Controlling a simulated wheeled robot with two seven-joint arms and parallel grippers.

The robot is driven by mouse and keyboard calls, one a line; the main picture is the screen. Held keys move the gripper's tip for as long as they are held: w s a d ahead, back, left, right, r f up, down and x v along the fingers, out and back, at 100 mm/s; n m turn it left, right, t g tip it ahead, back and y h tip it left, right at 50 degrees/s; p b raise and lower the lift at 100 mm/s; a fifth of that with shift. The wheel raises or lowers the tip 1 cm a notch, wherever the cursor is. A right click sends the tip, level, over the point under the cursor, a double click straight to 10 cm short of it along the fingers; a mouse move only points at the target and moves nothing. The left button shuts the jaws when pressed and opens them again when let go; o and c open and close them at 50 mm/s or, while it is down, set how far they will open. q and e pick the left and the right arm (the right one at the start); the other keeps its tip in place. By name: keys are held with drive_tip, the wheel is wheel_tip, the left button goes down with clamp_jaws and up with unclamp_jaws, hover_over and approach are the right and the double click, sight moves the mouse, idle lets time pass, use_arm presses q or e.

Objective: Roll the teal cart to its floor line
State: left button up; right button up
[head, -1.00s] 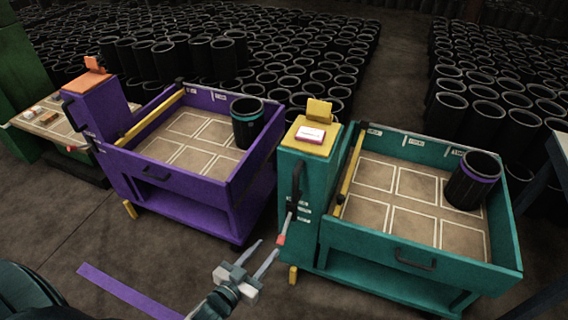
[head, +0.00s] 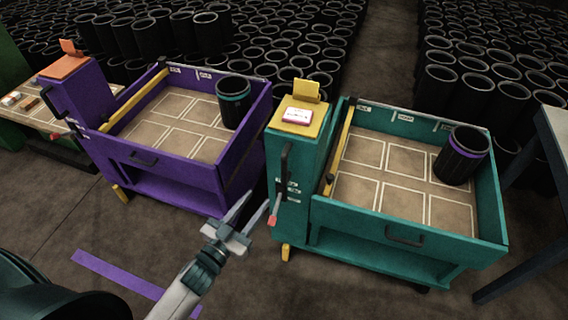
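The teal cart (head: 408,238) stands at the right of the head view, with a black sleeve with a purple band (head: 462,155) upright in its back right compartment. Its post carries a yellow top with a pink-and-white card (head: 298,116), a dark upright handle (head: 284,168) and a red-tipped lever (head: 272,220). My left gripper (head: 256,206) is open and empty, fingers pointing up, just left of the post's lower part. A purple line (head: 115,275) lies on the floor at lower left; no teal line shows. My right gripper is out of view.
The purple cart (head: 150,178) stands close to the left of the teal cart, holding a black sleeve with a teal band (head: 233,100). Many black sleeves crowd the floor behind. A dark-legged table (head: 553,135) stands at right. Bare floor shows in front.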

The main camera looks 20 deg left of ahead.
sight(282, 167)
use_arm(q)
drive_tip(key=p+x, duration=0.3)
drive_tip(key=x, duration=1.3)
drive_tip(key=shift+w+d, duration=0.1)
drive_tip(key=shift+w, duration=0.1)
clamp_jaws()
